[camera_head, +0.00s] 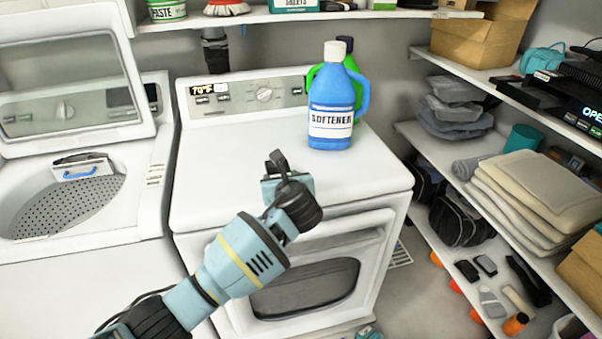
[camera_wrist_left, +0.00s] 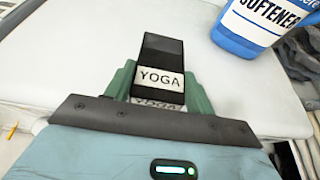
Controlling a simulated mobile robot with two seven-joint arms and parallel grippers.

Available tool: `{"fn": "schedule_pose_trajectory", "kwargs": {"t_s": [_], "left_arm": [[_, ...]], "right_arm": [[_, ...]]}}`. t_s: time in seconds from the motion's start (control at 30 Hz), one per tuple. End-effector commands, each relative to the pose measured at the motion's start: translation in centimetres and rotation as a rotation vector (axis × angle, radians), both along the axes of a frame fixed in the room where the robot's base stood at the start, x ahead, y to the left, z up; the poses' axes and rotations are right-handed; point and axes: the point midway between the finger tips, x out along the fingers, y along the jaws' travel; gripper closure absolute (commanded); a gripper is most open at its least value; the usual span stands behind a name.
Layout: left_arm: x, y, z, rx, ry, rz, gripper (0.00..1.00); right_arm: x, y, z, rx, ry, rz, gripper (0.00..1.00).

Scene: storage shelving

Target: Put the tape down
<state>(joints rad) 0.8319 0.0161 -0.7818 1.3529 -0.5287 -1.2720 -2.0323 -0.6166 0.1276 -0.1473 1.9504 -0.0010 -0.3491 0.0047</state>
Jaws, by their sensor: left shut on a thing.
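The tape is a black cassette with a white label reading YOGA (camera_wrist_left: 162,60). In the left wrist view it stands out from between the green fingers of my left gripper (camera_wrist_left: 160,88), which is shut on it. In the head view my left gripper (camera_head: 287,182) is over the front part of the white dryer top (camera_head: 225,185). The dark end of the tape (camera_head: 277,160) shows just beyond it. I cannot tell whether the tape touches the dryer top. My right gripper is not in view.
A blue softener bottle (camera_head: 331,118) stands on the dryer top towards the back right, before a green bottle (camera_head: 350,62). The dryer top left of them is clear. An open washer (camera_head: 70,190) is at left. Loaded shelves (camera_head: 420,135) line the right wall.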

Motion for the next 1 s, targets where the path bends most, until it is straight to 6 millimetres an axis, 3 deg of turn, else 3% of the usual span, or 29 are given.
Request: {"fn": "schedule_pose_trajectory", "kwargs": {"t_s": [0.03, 0.2, 0.43, 0.7, 1.0], "left_arm": [[-0.6, 1.9, -0.3, 0.003, -0.001, -0.003, 0.75], [-3.5, 6.6, -0.2, 0.005, -0.002, -0.043, 0.75], [-8.8, 11.1, 0.9, 0.006, 0.001, -0.138, 0.75], [-14.7, 12.9, 2.7, 0.004, 0.001, -0.262, 0.75], [-16.7, 13.1, 3.3, 0.000, 0.000, -0.308, 0.75]], "right_arm": [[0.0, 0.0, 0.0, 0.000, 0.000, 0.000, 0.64], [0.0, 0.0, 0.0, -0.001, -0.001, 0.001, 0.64], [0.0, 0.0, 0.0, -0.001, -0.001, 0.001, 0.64], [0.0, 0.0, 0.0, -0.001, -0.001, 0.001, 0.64], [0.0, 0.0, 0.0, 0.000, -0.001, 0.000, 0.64]]}}
